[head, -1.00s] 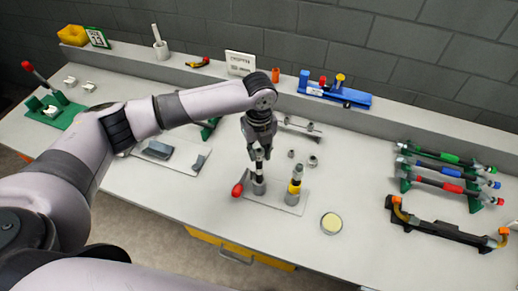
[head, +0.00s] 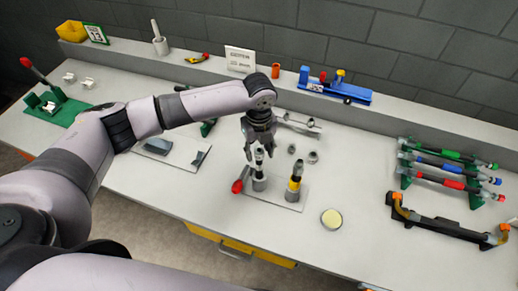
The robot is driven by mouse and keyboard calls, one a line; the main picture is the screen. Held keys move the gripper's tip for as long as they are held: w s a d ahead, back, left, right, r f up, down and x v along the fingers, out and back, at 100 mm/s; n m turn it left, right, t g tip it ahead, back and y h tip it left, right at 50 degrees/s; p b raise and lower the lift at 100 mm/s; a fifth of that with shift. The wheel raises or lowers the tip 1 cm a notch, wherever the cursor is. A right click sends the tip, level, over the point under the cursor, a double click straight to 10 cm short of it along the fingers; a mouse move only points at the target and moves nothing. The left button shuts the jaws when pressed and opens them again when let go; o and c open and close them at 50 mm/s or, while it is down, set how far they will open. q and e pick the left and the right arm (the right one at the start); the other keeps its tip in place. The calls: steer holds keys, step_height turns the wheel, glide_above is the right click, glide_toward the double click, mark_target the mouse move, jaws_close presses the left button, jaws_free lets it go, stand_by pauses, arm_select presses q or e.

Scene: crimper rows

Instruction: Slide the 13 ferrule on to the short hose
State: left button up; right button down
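A black hose with a pale mark (head: 259,171) stands upright in a grey holder on a light plate (head: 275,196). A small grey ferrule (head: 258,154) shows at its top end; how far it sits over the hose cannot be told. My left gripper (head: 260,154) is just above, pointing down, fingers spread either side of the ferrule and apparently clear of it. A second black hose with a yellow band (head: 295,183) stands in a holder to the right. Which hose is the short one, and any size numbers, are too small to tell. My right gripper is not in view.
Two loose grey ferrules, one nearer (head: 291,149) and one further right (head: 313,157), stand behind the plate. A red-ended tool (head: 238,186) lies at its left. A round yellow-topped tin (head: 331,219) is at right, with clear table around it.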

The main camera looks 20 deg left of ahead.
arm_select(q)
steer(key=shift+o, duration=0.3)
steer(key=shift+r, duration=0.25)
step_height(320, 180, up, 12)
steer(key=shift+f, duration=0.2)
stand_by(0.5)
